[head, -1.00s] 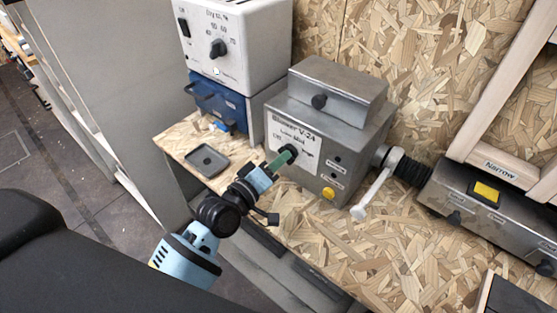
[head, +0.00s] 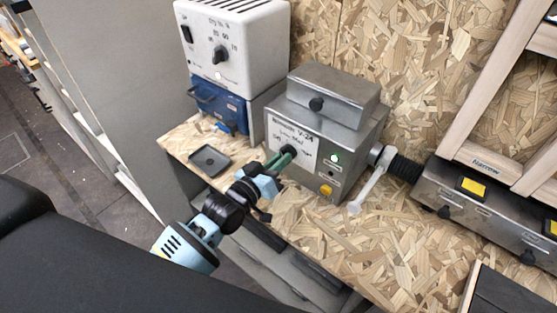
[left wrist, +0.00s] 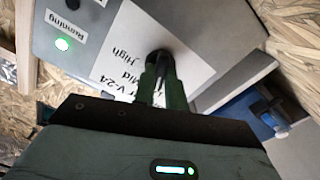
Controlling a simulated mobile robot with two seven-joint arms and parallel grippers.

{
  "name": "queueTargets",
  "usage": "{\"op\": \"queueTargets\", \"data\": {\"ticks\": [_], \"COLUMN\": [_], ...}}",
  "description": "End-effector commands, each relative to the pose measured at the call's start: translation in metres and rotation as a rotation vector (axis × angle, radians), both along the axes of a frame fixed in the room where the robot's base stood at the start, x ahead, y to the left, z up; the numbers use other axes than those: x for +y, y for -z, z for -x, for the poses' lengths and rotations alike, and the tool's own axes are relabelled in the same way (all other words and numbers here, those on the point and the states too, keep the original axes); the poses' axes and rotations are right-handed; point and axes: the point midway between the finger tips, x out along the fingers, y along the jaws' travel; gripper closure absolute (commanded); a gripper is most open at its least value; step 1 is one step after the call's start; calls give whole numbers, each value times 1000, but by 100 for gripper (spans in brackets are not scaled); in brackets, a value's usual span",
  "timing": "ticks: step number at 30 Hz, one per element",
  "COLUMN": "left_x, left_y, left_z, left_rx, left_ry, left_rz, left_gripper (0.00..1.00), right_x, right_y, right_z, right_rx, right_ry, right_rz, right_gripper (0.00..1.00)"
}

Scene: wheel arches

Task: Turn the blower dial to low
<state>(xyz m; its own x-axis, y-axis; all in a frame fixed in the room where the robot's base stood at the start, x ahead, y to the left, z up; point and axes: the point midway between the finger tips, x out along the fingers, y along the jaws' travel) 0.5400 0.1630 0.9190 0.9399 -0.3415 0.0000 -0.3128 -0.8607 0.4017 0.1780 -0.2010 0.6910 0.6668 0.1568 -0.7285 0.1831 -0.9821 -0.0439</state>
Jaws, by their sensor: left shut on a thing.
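The blower (head: 350,146) is a grey metal box on the bench, with a white label reading Low, Mid and High. Its black dial (head: 289,151) sits on that label and is partly covered by my left gripper (head: 282,159). The left gripper's green fingers are shut on the dial, reaching it from the front left. In the left wrist view the dial (left wrist: 159,58) shows between the fingertips (left wrist: 161,82), with Mid and High readable beside it. The dial's pointer is hidden, so I cannot tell its setting. The Running lamp (left wrist: 62,44) glows green. My right gripper is out of view.
A yellow button (head: 326,190) is low on the blower's front. A white lever (head: 368,190) and black hose (head: 405,169) are at its right. A white heater-like box (head: 250,45) stands on a blue case (head: 216,104) at left. A small dark tray (head: 209,160) lies on the bench.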

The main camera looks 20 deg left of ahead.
Motion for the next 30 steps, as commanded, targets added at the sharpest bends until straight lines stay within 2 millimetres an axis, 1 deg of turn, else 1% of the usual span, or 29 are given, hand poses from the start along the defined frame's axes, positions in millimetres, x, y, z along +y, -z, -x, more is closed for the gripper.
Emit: {"op": "queueTargets", "data": {"ticks": [14, 15, 19, 27, 30], "left_x": [0, 0, 0, 0, 2], "left_y": [0, 0, 0, 0, 1], "left_z": [0, 0, 0, 0, 5], "left_rx": [-5, -5, -5, -4, -3], "left_ry": [0, 0, 0, 0, -1], "left_rz": [-12, -11, -11, -11, -12], "left_gripper": [100, 82, 65, 65, 65], "right_x": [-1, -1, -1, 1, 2], "right_y": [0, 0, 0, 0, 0], "right_z": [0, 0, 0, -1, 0], "right_rx": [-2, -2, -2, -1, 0], "right_ry": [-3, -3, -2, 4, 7], "right_rz": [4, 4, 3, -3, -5], "right_gripper": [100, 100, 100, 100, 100]}}
